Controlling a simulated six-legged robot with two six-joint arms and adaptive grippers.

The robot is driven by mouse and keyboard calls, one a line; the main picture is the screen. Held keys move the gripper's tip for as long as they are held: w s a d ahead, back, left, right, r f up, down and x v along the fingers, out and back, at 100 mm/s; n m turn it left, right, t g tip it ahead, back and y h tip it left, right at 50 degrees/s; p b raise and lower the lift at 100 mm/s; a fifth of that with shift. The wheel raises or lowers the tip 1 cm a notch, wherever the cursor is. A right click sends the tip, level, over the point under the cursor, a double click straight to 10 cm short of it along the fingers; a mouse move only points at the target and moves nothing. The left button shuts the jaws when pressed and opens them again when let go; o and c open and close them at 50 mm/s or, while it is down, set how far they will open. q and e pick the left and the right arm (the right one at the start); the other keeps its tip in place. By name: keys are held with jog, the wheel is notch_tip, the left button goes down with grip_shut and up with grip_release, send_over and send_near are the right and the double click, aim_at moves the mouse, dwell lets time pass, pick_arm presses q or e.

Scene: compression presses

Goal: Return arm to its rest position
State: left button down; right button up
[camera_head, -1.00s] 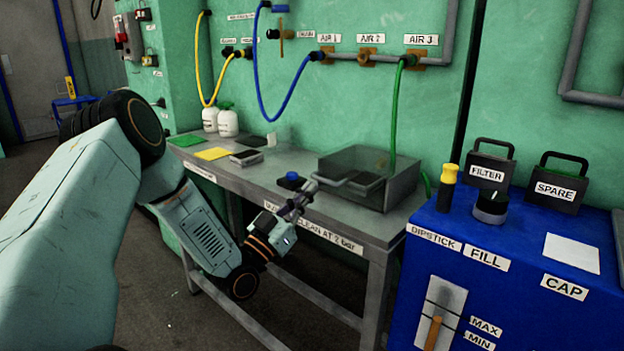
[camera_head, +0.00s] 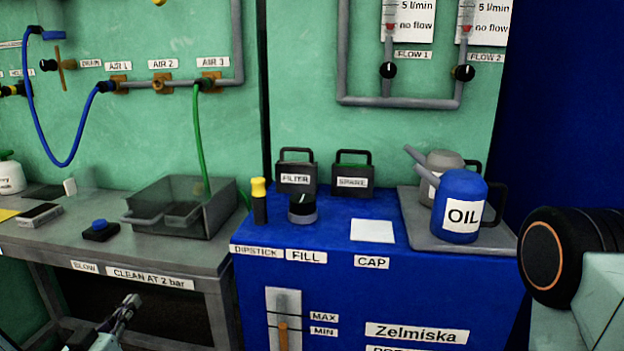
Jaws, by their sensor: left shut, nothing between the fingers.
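My left gripper (camera_head: 126,308) shows at the bottom left of the head view, in front of the grey bench and below its front edge. Its fingers are shut with nothing between them. Most of the left arm is out of view. My right arm (camera_head: 570,260) shows at the right edge as a dark joint with an orange ring and a pale green link. The right gripper is out of view.
The grey bench (camera_head: 150,250) holds a clear bin (camera_head: 215,215) and a blue-topped button (camera_head: 100,230). The blue cabinet (camera_head: 390,290) carries the filter block (camera_head: 296,178), spare block (camera_head: 352,180), yellow-handled dipstick (camera_head: 259,200) and blue oil can (camera_head: 458,205) on a tray (camera_head: 420,228).

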pick_arm(q)
jog(key=s+d+f+g+h+p, duration=0.1)
jog(key=s+d+f+g, duration=1)
jog(key=f, duration=0.4)
jog(key=s+d+f+g+p, duration=0.1)
jog(key=s+d+g, duration=0.2)
jog(key=s, duration=0.9)
jog(key=s+d+f+m+g+y+p, duration=0.1)
jog(key=s+d+g, duration=0.2)
jog(key=s, duration=0.9)
jog(key=shift+g, duration=0.7)
